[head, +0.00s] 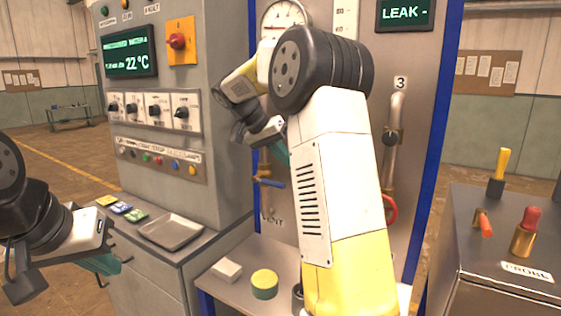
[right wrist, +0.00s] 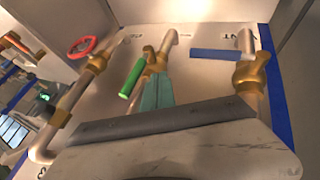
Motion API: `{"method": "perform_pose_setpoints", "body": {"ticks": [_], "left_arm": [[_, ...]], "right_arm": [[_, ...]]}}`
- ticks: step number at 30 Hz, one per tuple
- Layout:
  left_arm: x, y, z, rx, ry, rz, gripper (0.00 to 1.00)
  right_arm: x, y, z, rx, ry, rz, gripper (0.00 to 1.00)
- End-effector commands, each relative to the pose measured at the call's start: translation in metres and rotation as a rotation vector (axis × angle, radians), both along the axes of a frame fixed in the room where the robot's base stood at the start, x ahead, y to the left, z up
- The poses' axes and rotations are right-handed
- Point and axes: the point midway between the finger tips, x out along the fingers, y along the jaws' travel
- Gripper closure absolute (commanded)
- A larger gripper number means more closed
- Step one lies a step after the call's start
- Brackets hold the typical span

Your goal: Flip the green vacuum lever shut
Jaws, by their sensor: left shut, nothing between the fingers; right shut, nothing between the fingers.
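The green lever (right wrist: 131,78) shows in the right wrist view, on a brass valve (right wrist: 157,60) in a steel pipe. It lies aslant to the pipe. In the head view my right arm hides it. My right gripper (right wrist: 155,90) is shut and empty, its teal fingers just beside the lever; I cannot tell if they touch it. In the head view its fingers (head: 281,153) show partly behind my right arm. My left gripper (head: 106,265) is shut and empty at the lower left, away from the panel, in front of the grey cabinet.
A blue lever (right wrist: 222,54) is on the neighbouring vent pipe; it also shows in the head view (head: 271,183). A red handwheel (right wrist: 82,46) is on the other side. A yellow-green round block (head: 264,284) and white block (head: 226,270) lie on the shelf below. A metal tray (head: 171,229) is left.

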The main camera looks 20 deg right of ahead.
Motion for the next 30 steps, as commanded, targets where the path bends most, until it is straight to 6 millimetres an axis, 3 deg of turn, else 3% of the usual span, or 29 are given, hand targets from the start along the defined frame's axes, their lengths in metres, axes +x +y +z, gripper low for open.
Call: {"method": "perform_pose_setpoints", "body": {"ticks": [3, 9, 30], "left_arm": [[0.0, 0.0, 0.0, 0.0, 0.0, 0.0, 1.0], [0.0, 0.0, 0.0, 0.0, 0.0, 0.0, 1.0], [0.0, 0.0, 0.0, 0.0, 0.0, 0.0, 1.0]], "right_arm": [[-0.011, -0.015, 0.003, 0.0, -0.005, -0.002, 1.0], [-0.019, -0.024, 0.003, -0.001, -0.005, 0.0, 1.0], [-0.024, -0.029, 0.005, 0.037, -0.047, -0.002, 1.0]]}}
